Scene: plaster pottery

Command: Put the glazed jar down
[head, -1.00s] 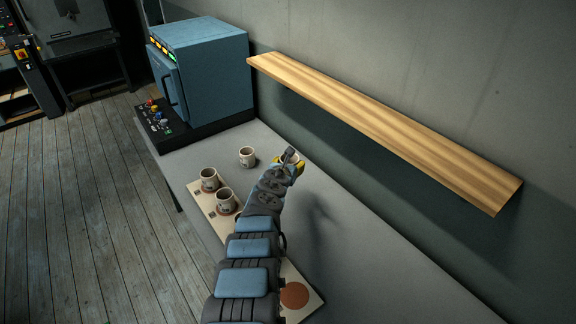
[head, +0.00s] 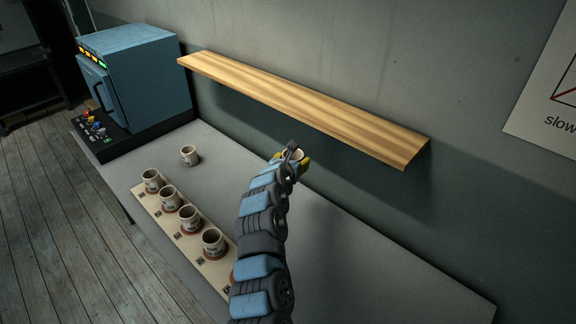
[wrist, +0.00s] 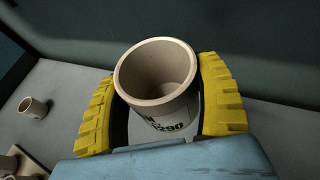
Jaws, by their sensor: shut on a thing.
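My gripper (wrist: 160,112) is shut on a cream-coloured jar (wrist: 158,82) with dark print on its side, between two yellow ribbed fingers in the wrist view. The jar is upright and its open mouth looks empty. In the head view my gripper (head: 291,160) holds the jar (head: 291,154) above the grey table (head: 330,240), in front of the wooden shelf (head: 300,108). I cannot tell the exact height. The glaze is hard to make out. The long board (head: 152,207) on the table bears several similar jars, one of them the near jar (head: 213,243).
A single jar (head: 189,155) stands on the table behind the board; a lone jar also shows in the wrist view (wrist: 33,107). A blue kiln (head: 145,85) stands at the table's far left end. The table is clear right of my arm.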

